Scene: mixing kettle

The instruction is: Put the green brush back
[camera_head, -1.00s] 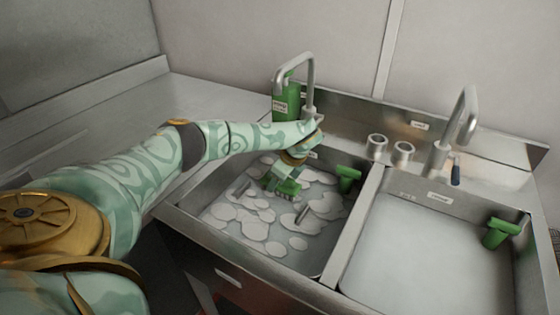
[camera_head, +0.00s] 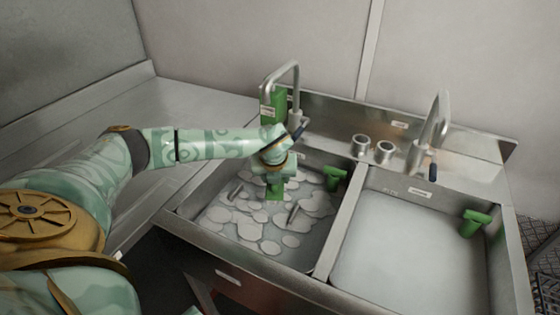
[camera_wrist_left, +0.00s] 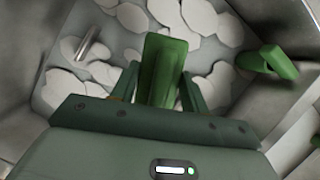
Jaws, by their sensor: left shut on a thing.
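The green brush (camera_wrist_left: 162,68) is between the fingers of my left gripper (camera_wrist_left: 158,88) in the left wrist view. The gripper is shut on it. In the head view, my left gripper (camera_head: 274,180) points down over the left basin (camera_head: 192,216), with the green brush (camera_head: 274,193) below it. The wrist hides part of the brush, and I cannot tell whether the brush touches anything under it. My right gripper is not in view.
White round patches (camera_head: 250,230) and metal pieces (camera_head: 293,213) lie in the left basin. Green fittings hang on the left basin's right wall (camera_head: 335,178) and in the right basin (camera_head: 474,222).

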